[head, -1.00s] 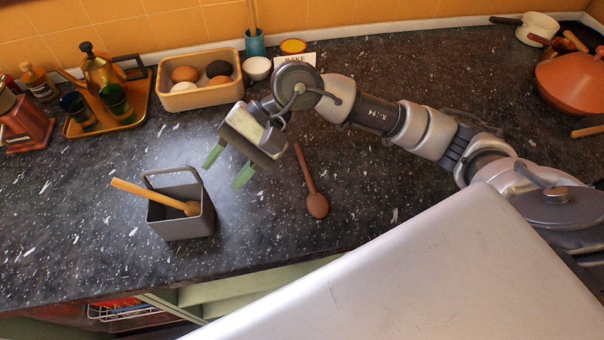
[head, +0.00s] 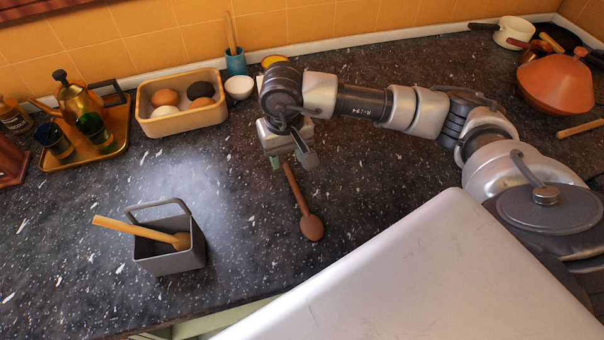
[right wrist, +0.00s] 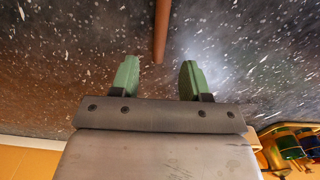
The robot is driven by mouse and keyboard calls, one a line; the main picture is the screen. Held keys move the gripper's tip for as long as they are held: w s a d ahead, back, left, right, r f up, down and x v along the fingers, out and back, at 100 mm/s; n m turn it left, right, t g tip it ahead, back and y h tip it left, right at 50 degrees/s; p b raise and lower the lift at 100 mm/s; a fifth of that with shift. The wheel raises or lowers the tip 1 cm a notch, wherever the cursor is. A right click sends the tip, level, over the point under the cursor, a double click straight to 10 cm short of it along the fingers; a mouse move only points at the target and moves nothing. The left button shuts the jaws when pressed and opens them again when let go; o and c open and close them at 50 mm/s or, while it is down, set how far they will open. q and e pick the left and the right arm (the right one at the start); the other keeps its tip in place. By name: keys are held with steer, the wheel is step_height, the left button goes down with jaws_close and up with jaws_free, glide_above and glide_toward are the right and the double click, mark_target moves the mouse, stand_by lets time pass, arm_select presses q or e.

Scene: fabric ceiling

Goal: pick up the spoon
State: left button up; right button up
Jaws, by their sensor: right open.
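A brown spoon (head: 311,226) lies flat on the dark speckled counter, its bowl toward the front and its handle toward the back. My right gripper (head: 292,161) is open and empty at the handle's far end. In the right wrist view the handle (right wrist: 162,28) comes down from the top edge, and its end lies between the lines of the two green fingertips (right wrist: 158,78). I cannot tell how high the fingers are above the counter. In the head view the gripper hides the handle's end. My left gripper is not in view.
A grey caddy (head: 170,262) holding a yellow wooden utensil (head: 130,228) stands left of the spoon. The counter around the spoon is clear.

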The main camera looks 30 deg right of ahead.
mark_target(288, 170)
step_height(288, 170, down, 4)
steer(key=shift+s+f+p, duration=0.1)
steer(key=shift+f+p, duration=0.05)
steer(key=shift+p, duration=0.4)
jaws_close()
